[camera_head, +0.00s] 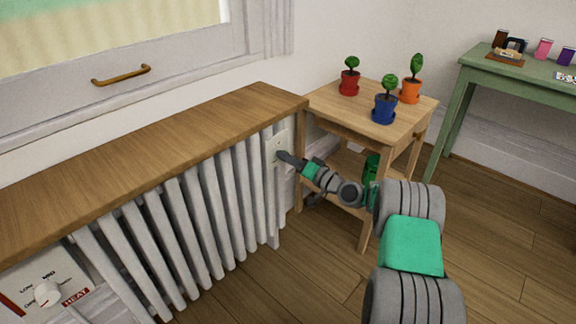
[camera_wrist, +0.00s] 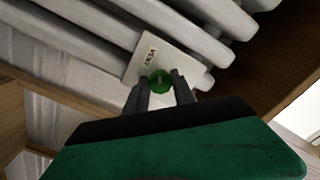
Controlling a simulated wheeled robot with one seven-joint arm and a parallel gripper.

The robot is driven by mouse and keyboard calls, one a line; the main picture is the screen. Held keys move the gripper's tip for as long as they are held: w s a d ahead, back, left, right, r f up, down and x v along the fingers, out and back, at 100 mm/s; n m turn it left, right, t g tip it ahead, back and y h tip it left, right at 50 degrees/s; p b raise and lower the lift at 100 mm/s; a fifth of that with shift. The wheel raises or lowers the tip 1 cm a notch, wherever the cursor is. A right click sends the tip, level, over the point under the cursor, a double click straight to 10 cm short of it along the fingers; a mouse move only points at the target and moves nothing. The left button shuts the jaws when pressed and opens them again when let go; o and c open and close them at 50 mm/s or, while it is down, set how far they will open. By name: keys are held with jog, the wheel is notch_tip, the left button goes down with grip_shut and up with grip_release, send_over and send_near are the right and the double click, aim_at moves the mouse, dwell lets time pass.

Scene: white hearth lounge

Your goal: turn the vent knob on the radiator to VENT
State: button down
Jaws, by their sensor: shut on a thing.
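The white radiator (camera_head: 190,218) stands under a wooden shelf. A pale plate (camera_head: 278,143) is at its right end, and my gripper (camera_head: 281,156) reaches it from the right. In the wrist view the plate (camera_wrist: 165,57) carries the printed word VENT. A round green vent knob (camera_wrist: 160,80) sits by the plate, between the two dark fingers of my gripper (camera_wrist: 160,88). The gripper is shut on the knob. The knob's pointer setting is too small to read. In the head view the knob is hidden by the gripper.
A second dial (camera_head: 47,293) marked HEAT is at the radiator's lower left. A wooden side table (camera_head: 340,108) with red, blue and orange plant pots stands close behind my arm. A green table (camera_head: 520,80) is at the far right. The wooden floor (camera_head: 500,240) at right is clear.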

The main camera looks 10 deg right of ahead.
jog(key=n+b, duration=0.1)
jog(key=n, duration=0.4)
jog(key=shift+f+b, duration=0.1)
jog(key=shift+b, duration=0.2)
jog(key=shift+n, duration=0.3)
jog(key=c, duration=1.1)
grip_release()
jog(key=shift+o, duration=0.2)
jog(key=p+v, duration=0.2)
jog(key=v, duration=0.5)
jog(key=shift+s+d+p, duration=0.25)
jog(key=shift+s+p, duration=0.05)
jog(key=shift+p, duration=0.05)
